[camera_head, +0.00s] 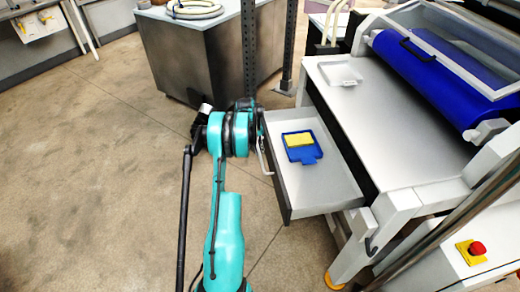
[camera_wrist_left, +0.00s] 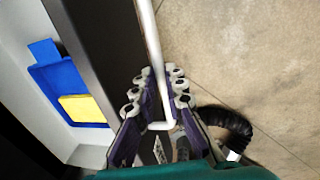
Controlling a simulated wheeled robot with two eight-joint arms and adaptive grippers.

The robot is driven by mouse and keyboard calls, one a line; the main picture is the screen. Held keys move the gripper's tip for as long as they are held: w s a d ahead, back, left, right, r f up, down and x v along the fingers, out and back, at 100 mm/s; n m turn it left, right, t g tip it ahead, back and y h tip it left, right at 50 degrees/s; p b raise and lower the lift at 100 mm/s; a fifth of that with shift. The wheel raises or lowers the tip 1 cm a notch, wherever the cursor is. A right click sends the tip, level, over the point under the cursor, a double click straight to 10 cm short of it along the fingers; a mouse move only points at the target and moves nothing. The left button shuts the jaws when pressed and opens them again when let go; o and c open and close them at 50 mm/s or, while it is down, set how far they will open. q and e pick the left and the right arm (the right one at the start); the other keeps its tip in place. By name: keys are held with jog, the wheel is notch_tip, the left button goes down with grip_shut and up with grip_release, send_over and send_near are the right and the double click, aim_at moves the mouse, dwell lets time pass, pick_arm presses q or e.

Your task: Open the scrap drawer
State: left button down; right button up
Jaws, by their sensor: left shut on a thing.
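The scrap drawer (camera_head: 335,187) is pulled out from the side of the roller sheeter (camera_head: 385,120), and its inside shows. A blue tray (camera_head: 305,157) with a yellow block (camera_head: 297,139) on it lies in the drawer; both also show in the left wrist view. My left gripper (camera_head: 262,128) is at the drawer's front. In the left wrist view my left gripper (camera_wrist_left: 155,100) has its fingers on both sides of the pale bar handle (camera_wrist_left: 151,40), shut on it. In the head view my arm partly hides the handle. My right gripper is not in view.
A grey cabinet (camera_head: 190,58) with a coiled hose (camera_head: 194,9) stands at the back. A dark post (camera_head: 290,45) rises beside it. A red emergency button (camera_head: 477,248) is at the lower right. The floor (camera_head: 90,150) to the left is clear.

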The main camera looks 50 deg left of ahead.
pick_arm(q)
jog(key=c, duration=1.6)
grip_release()
jog(key=r, duration=0.4)
jog(key=s+r, duration=0.1)
jog(key=r, duration=0.2)
jog(key=s+a+r, duration=0.1)
jog(key=r, duration=0.3)
jog(key=shift+r, duration=0.35)
jog(key=shift+a, duration=0.1)
